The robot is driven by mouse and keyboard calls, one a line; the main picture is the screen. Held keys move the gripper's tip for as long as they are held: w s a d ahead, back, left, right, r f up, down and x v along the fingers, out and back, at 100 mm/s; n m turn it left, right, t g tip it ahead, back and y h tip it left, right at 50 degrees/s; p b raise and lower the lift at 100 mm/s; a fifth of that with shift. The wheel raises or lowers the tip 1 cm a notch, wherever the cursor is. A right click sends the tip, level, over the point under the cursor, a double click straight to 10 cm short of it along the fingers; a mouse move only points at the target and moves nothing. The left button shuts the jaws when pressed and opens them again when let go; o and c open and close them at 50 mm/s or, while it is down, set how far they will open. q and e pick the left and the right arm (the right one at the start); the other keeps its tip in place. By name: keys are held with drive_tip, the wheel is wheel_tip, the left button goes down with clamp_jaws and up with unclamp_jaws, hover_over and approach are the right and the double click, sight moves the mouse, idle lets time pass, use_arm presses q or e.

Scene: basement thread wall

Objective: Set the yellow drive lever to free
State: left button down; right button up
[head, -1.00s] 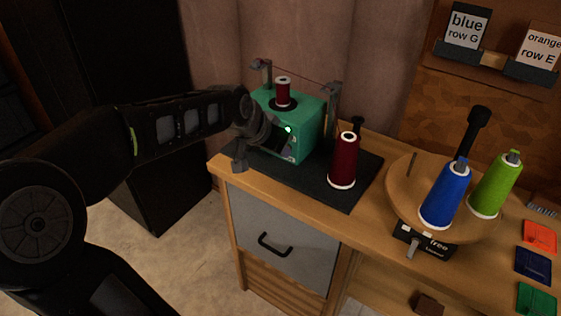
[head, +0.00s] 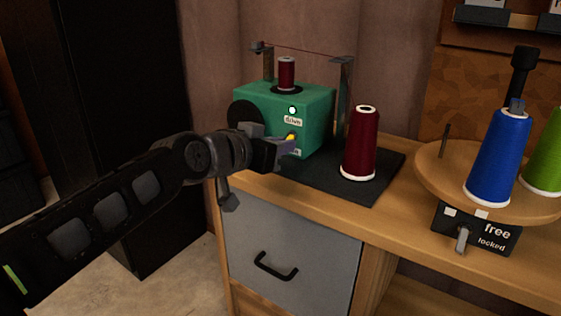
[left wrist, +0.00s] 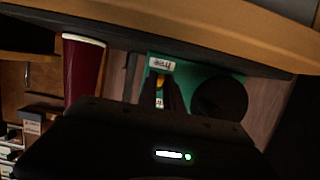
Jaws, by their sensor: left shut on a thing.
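The green winder box (head: 312,107) stands on a dark mat at the left of the bench, with a "drive" label above the lever and a mostly hidden label below. The yellow drive lever (head: 291,137) shows only as a small yellow bit at the fingertips of my left gripper (head: 284,148), which is shut on it. In the left wrist view the yellow lever (left wrist: 160,80) lies between the dark fingers (left wrist: 161,93), close to an upside-down label (left wrist: 161,65) that seems to read "free". My right gripper is not in view.
A dark red thread cone (head: 361,145) stands on the mat (head: 378,183) just right of the box. A red spool (head: 287,73) sits on top. Farther right, a round wooden turntable (head: 440,175) carries blue (head: 495,155) and green cones above a separate "free/locked" lever (head: 462,240).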

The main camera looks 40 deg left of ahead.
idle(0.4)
use_arm(q)
drive_tip(key=c, duration=1.5)
unclamp_jaws()
drive_tip(key=p+v, duration=0.1)
drive_tip(key=v, duration=0.6)
drive_tip(key=shift+w+r+p, duration=0.1)
drive_tip(key=shift+p, duration=0.3)
drive_tip(key=shift+s, duration=0.5)
